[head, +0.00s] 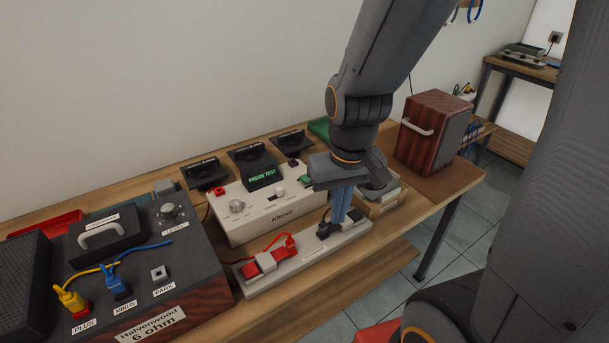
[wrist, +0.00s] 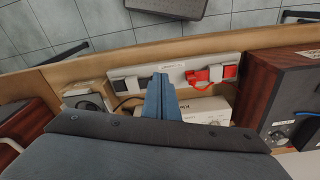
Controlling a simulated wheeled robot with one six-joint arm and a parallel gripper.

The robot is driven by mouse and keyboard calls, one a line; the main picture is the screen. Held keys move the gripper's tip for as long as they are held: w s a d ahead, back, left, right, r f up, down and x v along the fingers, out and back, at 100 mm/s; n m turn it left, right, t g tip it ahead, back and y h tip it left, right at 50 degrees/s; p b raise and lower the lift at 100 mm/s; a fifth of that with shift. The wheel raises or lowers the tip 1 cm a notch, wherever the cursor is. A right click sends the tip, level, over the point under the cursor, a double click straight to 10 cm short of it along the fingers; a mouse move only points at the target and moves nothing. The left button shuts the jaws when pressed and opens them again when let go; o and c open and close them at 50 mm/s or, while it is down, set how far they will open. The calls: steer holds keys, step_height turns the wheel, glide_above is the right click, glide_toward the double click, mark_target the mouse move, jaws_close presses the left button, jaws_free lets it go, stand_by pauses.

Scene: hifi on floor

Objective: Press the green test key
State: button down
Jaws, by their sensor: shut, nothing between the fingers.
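The white Klervo tester (head: 275,213) stands on the bench, and its dark display (head: 263,176) reads "PRESS TEST" in green. The green key (head: 305,180) sits at the right of the tester's top, just left of my gripper's body. My gripper (head: 337,222) is shut and empty, its blue fingers pointing down in front of the tester's right end, over the white strip. In the wrist view the shut fingers (wrist: 160,78) cross in front of the tester (wrist: 198,110) and the strip. The green key is hidden in that view.
The white strip (head: 310,252) with a red plug (head: 266,262) lies along the bench front. A dark Halvenwood box (head: 190,268) with yellow and blue plugs stands left. A small device (head: 378,190) and a wooden speaker box (head: 430,135) stand right. Black meters line the back.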

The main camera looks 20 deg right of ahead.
steer(key=w+r+m+t+p, duration=0.2)
steer(key=w+m+t+p, duration=0.4)
steer(key=w, duration=1.8)
steer(key=m+p, duration=0.3)
steer(key=m, duration=0.1)
steer(key=shift+w+d+r+h+p, duration=0.2)
steer(key=shift+h+p, duration=0.1)
steer(key=shift+h, duration=0.1)
steer(key=shift+f, duration=0.15)
step_height(320, 180, down, 8)
steer(key=b, duration=0.6)
steer(key=shift+f+b, duration=0.25)
steer(key=shift+b, duration=0.15)
steer(key=shift+f, duration=0.1)
steer(key=shift+f+b, duration=0.3)
steer(key=shift+b, duration=0.05)
